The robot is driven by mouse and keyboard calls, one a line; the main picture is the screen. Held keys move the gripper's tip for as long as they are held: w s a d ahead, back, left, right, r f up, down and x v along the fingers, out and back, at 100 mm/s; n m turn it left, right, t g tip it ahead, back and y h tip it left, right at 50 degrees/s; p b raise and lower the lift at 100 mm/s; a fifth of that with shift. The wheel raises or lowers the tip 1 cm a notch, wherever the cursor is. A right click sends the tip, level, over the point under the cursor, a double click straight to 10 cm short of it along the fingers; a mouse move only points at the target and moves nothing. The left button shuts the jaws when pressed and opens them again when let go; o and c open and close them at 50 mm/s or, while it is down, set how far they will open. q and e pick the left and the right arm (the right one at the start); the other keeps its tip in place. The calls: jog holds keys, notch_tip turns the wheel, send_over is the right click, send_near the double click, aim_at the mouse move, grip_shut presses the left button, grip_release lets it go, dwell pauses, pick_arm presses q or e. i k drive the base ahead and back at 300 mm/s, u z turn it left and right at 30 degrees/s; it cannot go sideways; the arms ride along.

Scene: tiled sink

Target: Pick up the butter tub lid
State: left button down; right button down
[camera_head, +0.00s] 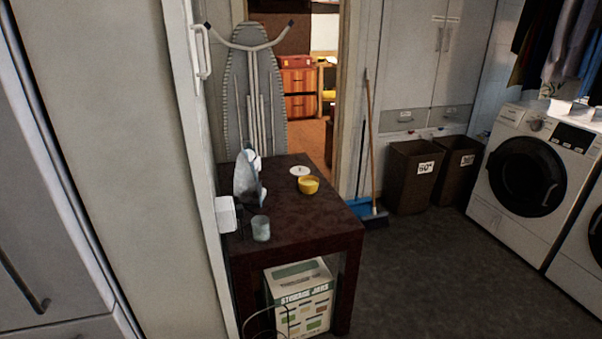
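A small white round disc (300,170), which looks like the butter tub lid, lies flat on the dark red-brown table (310,220) near its back edge. A yellow tub (309,185) stands just in front of it and to its right, apart or nearly touching; I cannot tell which. The top of the tub looks open. Neither of my grippers shows in the head view.
An iron (247,178) stands upright on the table's left, with a pale cup (261,228) in front. A storage jars box (300,296) sits underneath. An ironing board (254,95) leans behind. Brooms (371,150), bins (412,178) and washers (530,170) stand right. Floor (430,270) in front is clear.

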aim_at(298, 171)
jog(key=z, duration=0.5)
jog(key=k, duration=0.6)
jog(key=z, duration=0.85)
jog(key=i, duration=3.55)
jog(key=u, duration=0.85)
jog(key=i, duration=1.3)
jog(key=u, duration=1.25)
